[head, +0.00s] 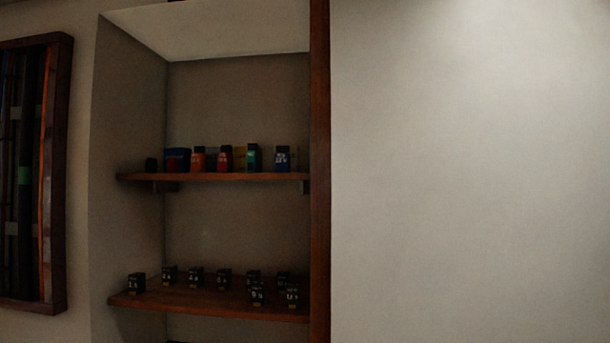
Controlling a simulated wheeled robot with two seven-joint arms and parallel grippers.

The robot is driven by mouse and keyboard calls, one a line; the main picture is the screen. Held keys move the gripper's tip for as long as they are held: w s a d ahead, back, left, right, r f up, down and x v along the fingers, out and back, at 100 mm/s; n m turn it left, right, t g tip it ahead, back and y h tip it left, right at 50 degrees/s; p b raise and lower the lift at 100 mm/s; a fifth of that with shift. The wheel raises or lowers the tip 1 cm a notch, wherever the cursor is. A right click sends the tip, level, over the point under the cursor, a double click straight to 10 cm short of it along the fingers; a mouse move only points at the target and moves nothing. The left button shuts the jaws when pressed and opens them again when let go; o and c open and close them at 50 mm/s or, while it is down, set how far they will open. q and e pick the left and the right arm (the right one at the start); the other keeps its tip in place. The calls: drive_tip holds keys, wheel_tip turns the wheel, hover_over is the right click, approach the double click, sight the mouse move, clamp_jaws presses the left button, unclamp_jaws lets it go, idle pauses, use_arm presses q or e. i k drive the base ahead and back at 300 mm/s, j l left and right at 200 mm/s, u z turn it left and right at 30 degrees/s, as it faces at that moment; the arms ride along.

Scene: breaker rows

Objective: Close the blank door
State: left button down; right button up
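No breaker panel and no door that I can clearly identify shows in the head view. A large plain pale surface (470,170) fills the right half; I cannot tell whether it is a wall or a door. A dark brown vertical wooden strip (320,170) runs along its left edge from top to bottom. Neither of my grippers is in view.
Left of the strip is a recess with an upper wooden shelf (220,177) bearing several coloured containers. A lower wooden shelf (205,301) bears several small dark boxes. A dark wood-framed picture (57,180) hangs at far left. No floor shows.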

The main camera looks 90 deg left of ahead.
sight(470, 139)
drive_tip(key=j+u, duration=0.2)
drive_tip(key=u, duration=1.9)
